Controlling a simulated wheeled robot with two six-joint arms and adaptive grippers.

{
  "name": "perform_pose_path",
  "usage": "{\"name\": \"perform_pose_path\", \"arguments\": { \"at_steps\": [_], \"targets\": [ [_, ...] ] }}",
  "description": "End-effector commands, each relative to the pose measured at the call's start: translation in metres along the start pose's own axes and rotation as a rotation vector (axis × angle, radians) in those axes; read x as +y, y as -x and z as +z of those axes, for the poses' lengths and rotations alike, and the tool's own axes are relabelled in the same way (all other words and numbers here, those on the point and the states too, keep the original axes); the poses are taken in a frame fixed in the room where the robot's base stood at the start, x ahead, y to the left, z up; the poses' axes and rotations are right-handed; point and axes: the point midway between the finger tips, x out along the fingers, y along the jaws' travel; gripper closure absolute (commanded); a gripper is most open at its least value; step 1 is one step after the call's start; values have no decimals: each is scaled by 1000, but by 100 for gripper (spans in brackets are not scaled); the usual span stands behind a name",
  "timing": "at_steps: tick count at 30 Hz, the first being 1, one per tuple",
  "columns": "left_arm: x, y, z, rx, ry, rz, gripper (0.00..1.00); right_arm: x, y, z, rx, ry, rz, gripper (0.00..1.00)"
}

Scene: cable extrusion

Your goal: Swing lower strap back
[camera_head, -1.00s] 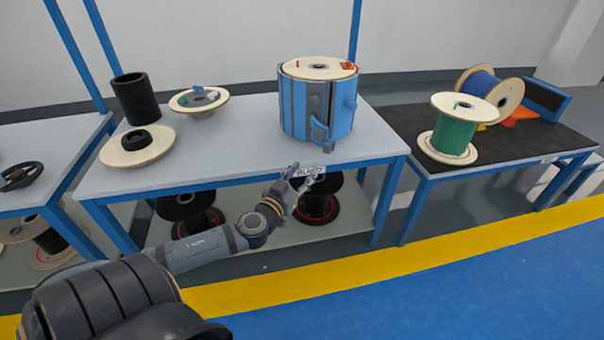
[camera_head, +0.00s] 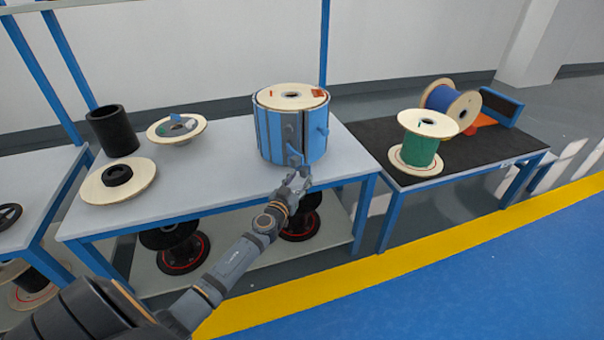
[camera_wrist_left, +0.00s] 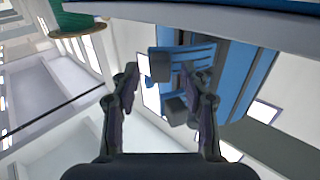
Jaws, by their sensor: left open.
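A blue upright cylindrical fixture (camera_head: 270,138) stands near the front right of the grey table, with a wooden reel flange (camera_head: 290,96) on top. The lower strap (camera_head: 294,155) is low on the front, just above my left gripper (camera_head: 299,179). The left gripper is open and empty near the table's front edge. In the left wrist view its fingers (camera_wrist_left: 162,82) frame blue straps (camera_wrist_left: 197,52) and dark grey end blocks (camera_wrist_left: 177,110); I cannot tell whether they touch.
The grey table (camera_head: 215,175) also holds a black cylinder (camera_head: 113,131) and wooden reel flanges (camera_head: 120,195) at left. A dark-topped table (camera_head: 375,140) at right carries a green spool (camera_head: 421,151) and a blue spool (camera_head: 449,102). Black reels (camera_head: 175,247) sit on the shelf below.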

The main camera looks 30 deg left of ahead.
Motion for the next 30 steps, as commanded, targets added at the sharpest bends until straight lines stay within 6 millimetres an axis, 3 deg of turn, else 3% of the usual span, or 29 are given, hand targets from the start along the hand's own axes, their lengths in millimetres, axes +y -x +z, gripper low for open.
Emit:
{"name": "perform_pose_path", "arguments": {
  "at_steps": [6,14,24,30],
  "targets": [
    [0,-21,0,1,0,-1,55,0,0,0,2,0,0,100],
    [0,-22,0,0,-1,0,55,0,0,0,2,0,0,100],
    [0,-22,0,0,-1,0,100,0,0,-1,3,0,-1,100],
    [0,-22,0,0,-1,0,100,0,0,-1,3,0,-1,100]
  ]
}}
